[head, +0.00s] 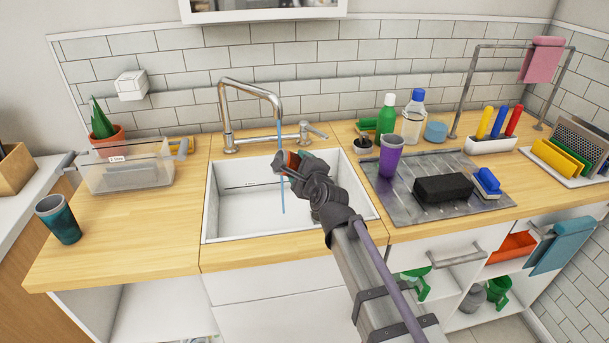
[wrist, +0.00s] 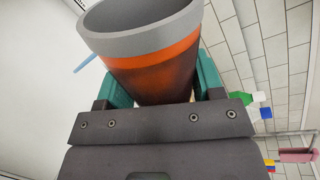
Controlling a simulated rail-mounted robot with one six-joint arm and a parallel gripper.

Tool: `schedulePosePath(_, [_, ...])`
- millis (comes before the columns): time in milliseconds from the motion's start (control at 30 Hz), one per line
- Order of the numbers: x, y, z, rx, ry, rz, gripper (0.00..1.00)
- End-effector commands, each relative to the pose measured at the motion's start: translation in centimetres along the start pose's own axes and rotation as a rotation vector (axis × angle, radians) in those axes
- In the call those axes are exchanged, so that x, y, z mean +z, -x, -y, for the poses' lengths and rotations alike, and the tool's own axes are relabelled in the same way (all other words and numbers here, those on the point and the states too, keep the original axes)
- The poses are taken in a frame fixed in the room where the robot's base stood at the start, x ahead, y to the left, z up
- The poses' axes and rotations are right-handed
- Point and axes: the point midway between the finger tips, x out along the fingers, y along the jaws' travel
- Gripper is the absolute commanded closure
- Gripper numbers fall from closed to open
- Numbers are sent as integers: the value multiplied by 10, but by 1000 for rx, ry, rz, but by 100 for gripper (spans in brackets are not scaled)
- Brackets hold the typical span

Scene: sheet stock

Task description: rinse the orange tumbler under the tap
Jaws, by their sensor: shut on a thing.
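The orange tumbler (wrist: 155,75) fills the middle of the wrist view, with a grey rim, an orange band and a darker red-brown lower body. My gripper (head: 292,162) is shut around it, a green finger on each side. In the head view only a small orange part of the tumbler (head: 293,159) shows; the gripper hides the rest. It is held above the white sink (head: 235,205). The tap (head: 228,110) runs a thin blue stream (head: 281,135) down past the tumbler's left side into the basin. I cannot tell whether water enters the tumbler.
A teal tumbler (head: 58,220) and clear box (head: 125,170) are on the left counter. Wood between them is free.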

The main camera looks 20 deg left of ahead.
Motion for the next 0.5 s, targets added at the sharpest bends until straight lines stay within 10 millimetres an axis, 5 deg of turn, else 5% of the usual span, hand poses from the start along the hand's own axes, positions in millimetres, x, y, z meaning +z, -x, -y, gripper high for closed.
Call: schedulePosePath(500, [0,-67,13,0,0,0,72])
